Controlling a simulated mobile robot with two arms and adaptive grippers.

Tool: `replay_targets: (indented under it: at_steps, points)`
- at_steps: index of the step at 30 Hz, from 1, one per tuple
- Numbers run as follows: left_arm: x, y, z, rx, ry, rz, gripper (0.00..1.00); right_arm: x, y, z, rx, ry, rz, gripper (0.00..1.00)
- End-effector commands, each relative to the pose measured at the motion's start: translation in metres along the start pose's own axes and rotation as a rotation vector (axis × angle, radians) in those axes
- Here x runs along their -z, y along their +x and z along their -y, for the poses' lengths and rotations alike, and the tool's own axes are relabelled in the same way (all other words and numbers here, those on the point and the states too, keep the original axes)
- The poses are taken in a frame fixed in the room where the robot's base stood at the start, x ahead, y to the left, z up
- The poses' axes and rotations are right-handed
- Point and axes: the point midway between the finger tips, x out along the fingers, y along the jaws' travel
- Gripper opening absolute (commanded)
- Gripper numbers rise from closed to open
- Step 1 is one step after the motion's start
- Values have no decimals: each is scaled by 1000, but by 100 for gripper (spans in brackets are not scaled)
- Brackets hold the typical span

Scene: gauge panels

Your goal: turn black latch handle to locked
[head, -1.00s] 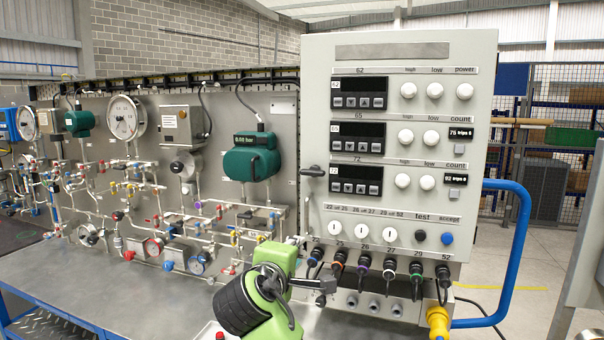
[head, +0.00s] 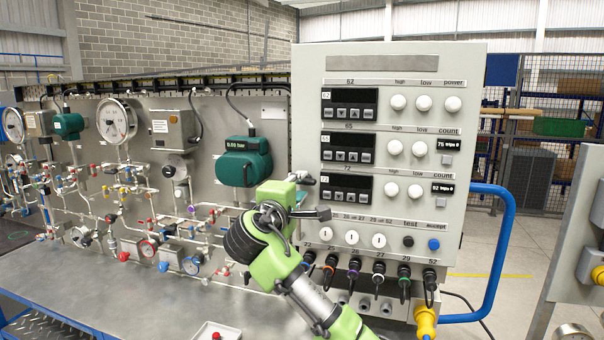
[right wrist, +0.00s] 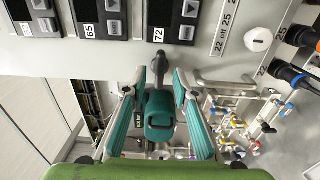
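The black latch handle (head: 306,179) is on the left edge of the grey gauge cabinet, beside the lowest display; my gripper hides part of it in the head view. In the right wrist view the handle (right wrist: 156,75) stands out from the cabinet face, between the finger tips. My right gripper (head: 303,197) is at the cabinet's left edge. In the wrist view its teal-padded fingers (right wrist: 161,82) are apart, one on each side of the handle, with visible gaps. My left gripper is not in view.
The cabinet (head: 390,62) carries displays, white knobs and a row of cable plugs. A green gauge (head: 245,162) hangs on the panel behind, left of my gripper. Pipes and valves fill the panel farther left. A blue rail (head: 512,240) stands at the right.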

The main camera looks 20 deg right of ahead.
Motion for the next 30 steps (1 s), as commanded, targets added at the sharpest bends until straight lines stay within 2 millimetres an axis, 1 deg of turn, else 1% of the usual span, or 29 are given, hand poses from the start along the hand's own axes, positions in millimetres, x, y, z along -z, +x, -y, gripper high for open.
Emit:
replay_targets:
  at_steps: [1,6,16,17,18,19,20,30]
  points:
    - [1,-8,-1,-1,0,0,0,0,8,-4,0,-3,2,26]
    - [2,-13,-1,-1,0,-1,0,0,23,-1,0,-1,1,26]
    - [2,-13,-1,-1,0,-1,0,0,26,1,0,1,-1,26]
    - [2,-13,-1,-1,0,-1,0,0,26,1,0,1,0,21]
    - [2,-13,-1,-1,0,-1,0,0,26,0,0,1,0,11]
    - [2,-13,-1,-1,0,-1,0,0,26,0,0,1,0,3]
    - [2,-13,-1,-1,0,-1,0,0,26,0,0,1,0,0]
    - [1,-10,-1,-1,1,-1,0,0,26,2,0,16,1,0]
